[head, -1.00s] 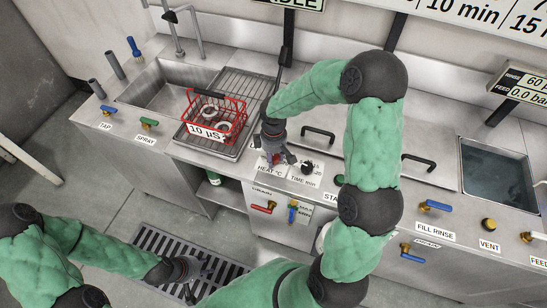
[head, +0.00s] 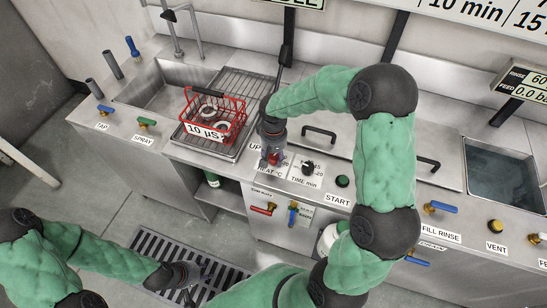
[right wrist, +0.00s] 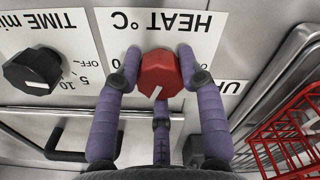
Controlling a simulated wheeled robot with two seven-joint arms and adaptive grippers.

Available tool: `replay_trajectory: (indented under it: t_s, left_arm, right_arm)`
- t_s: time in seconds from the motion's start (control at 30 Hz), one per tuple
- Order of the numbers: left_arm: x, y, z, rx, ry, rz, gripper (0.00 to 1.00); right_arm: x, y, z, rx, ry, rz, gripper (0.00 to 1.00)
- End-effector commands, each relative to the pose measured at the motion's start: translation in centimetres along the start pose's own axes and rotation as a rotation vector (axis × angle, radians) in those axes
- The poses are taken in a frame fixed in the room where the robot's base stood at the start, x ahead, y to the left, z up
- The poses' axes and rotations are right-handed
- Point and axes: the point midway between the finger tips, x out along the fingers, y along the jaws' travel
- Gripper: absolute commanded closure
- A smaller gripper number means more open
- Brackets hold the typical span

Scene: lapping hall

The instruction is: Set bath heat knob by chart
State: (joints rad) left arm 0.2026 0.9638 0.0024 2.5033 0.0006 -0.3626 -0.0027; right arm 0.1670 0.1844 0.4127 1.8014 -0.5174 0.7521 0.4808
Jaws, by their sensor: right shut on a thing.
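The red heat knob (right wrist: 160,75) sits on the HEAT °C label plate (right wrist: 150,28), upside down in the right wrist view. The knob's white pointer line slants toward the lower left there. My right gripper (right wrist: 160,82) has its purple fingers around the knob, touching its sides. In the head view my right gripper (head: 271,155) points down at the HEAT plate and mostly hides the knob. My left gripper (head: 188,280) hangs low over the floor grate, away from the panel; its fingers are unclear. A wall chart (head: 480,18) shows "10 min" and is cut off at the top.
The black time knob (right wrist: 32,72) is next to the heat plate. A red wire basket (head: 214,118) labelled 10 µS, holding rings, stands on the drainer close to my right gripper. A green START button (head: 342,181) and black lid handles (head: 320,133) lie to the right.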

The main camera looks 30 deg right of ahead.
Motion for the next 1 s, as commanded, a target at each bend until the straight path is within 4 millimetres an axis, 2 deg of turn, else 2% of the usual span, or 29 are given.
replay_trajectory:
  t_s: [0.4,1.0]
  left_arm:
    - [0.70,-0.25,-0.02,0.000,0.000,0.000,0.60]
    - [0.82,-0.29,-0.03,0.000,0.000,0.000,0.60]
  right_arm:
    - [0.01,0.01,-0.04,0.266,0.002,0.000,0.93]
    - [-0.05,0.00,-0.05,0.339,0.002,0.000,0.93]
